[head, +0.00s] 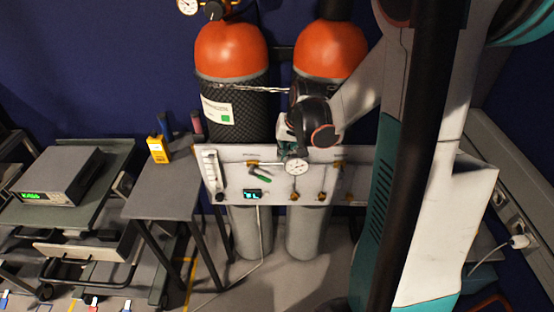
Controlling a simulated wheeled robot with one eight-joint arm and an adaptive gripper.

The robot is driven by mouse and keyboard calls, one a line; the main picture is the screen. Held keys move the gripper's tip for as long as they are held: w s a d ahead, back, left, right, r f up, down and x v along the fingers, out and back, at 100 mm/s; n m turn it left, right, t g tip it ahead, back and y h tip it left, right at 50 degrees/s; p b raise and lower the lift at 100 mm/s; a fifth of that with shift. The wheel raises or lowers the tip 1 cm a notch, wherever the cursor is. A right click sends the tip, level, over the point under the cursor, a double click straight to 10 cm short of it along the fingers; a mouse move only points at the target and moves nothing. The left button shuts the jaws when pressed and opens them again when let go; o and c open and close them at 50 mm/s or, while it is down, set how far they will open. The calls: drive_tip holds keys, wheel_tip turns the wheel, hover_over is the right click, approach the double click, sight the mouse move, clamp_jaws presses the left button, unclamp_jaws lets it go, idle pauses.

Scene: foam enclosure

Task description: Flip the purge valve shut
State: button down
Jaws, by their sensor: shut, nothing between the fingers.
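A pale gas panel (233,180) stands in front of two orange-topped cylinders. A lever valve with a green handle (261,174) is on its left-centre part, the handle slanting down to the right. Small brass fittings (295,185) sit lower on the panel to the right. The panel's lettering is too small to read, so I cannot tell which valve is named purge. My gripper (289,149) is at the panel's top edge, up and right of the green handle, shut and empty. It appears apart from the handle. My wrist hides part of the right cylinder.
A round gauge (296,166) is just below my gripper, and a small lit display (252,194) is under the green handle. The cylinders (232,52) stand close behind. A grey side table (160,190) with a yellow device (158,149) is left of the panel.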

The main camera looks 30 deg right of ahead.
drive_tip(key=b+x, duration=0.1)
drive_tip(key=x, duration=0.3)
drive_tip(key=a+b+x, duration=0.1)
drive_tip(key=b+x, duration=0.1)
drive_tip(key=x, duration=0.1)
drive_tip(key=b+x, duration=0.1)
drive_tip(key=x, duration=0.3)
drive_tip(key=shift+w+a+f, duration=0.15)
drive_tip(key=shift+f, duration=0.1)
drive_tip(key=shift+w+a+f+b, duration=0.2)
drive_tip(key=shift+a+f+b, duration=0.1)
drive_tip(key=shift+f, duration=0.1)
